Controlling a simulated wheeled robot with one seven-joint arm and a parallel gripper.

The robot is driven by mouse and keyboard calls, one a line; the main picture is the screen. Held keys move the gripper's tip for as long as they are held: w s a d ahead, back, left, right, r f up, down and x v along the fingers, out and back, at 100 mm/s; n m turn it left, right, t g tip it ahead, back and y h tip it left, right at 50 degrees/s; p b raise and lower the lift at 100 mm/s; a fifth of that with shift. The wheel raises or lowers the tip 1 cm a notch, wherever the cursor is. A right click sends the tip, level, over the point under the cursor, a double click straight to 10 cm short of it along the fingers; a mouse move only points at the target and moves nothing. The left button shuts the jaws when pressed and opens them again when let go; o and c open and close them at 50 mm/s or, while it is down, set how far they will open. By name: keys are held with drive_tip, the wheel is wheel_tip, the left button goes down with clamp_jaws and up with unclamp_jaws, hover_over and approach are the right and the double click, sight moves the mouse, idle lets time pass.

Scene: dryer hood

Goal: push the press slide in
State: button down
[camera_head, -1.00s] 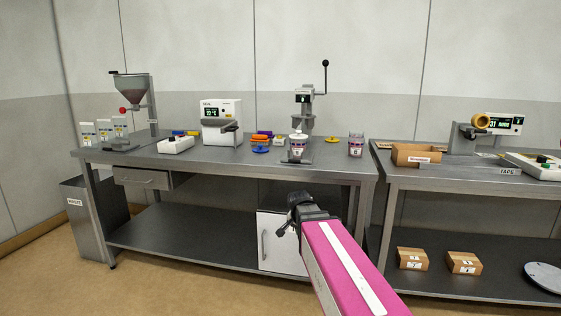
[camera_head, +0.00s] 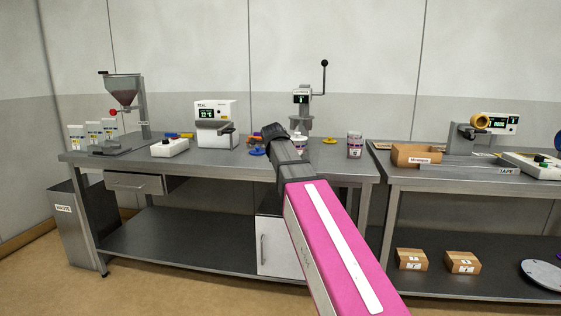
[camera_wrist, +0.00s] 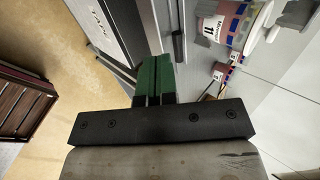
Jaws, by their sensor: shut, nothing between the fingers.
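The press (camera_head: 302,97), with its black-knobbed lever, stands at the back of the left bench. A white cup (camera_head: 299,143) sits beneath its head. The press slide at its foot is hidden behind my arm in the head view, and I cannot make it out for certain in the wrist view. My gripper (camera_head: 272,130) is raised to bench-top height in front of the press, slightly left of the cup. Its green fingers (camera_wrist: 153,78) are closed together with nothing between them. Whether it touches the slide cannot be told.
A labelled jar (camera_head: 355,145) stands right of the press and a yellow piece (camera_head: 329,141) lies behind. The sealing machine (camera_head: 216,124) and white control box (camera_head: 170,148) are to the left. A second bench with a cardboard box (camera_head: 416,154) adjoins on the right.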

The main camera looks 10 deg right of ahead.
drive_tip(key=x, duration=0.4)
drive_tip(key=w+r+x, duration=0.1)
drive_tip(key=x, duration=0.6)
drive_tip(key=shift+w+d+r, duration=0.1)
drive_tip(key=shift+w+d, duration=0.15)
drive_tip(key=shift+w, duration=0.2)
drive_tip(key=shift+w+d, duration=0.15)
drive_tip(key=shift+w, duration=0.2)
drive_tip(key=shift+w, duration=0.1)
drive_tip(key=w+d, duration=0.2)
drive_tip(key=w, duration=0.4)
drive_tip(key=w+d, duration=0.2)
drive_tip(key=w, duration=0.3)
drive_tip(key=w+d, duration=0.1)
drive_tip(key=w, duration=0.5)
drive_tip(key=shift+w+d, duration=0.3)
drive_tip(key=shift+d, duration=0.1)
drive_tip(key=shift+w, duration=0.1)
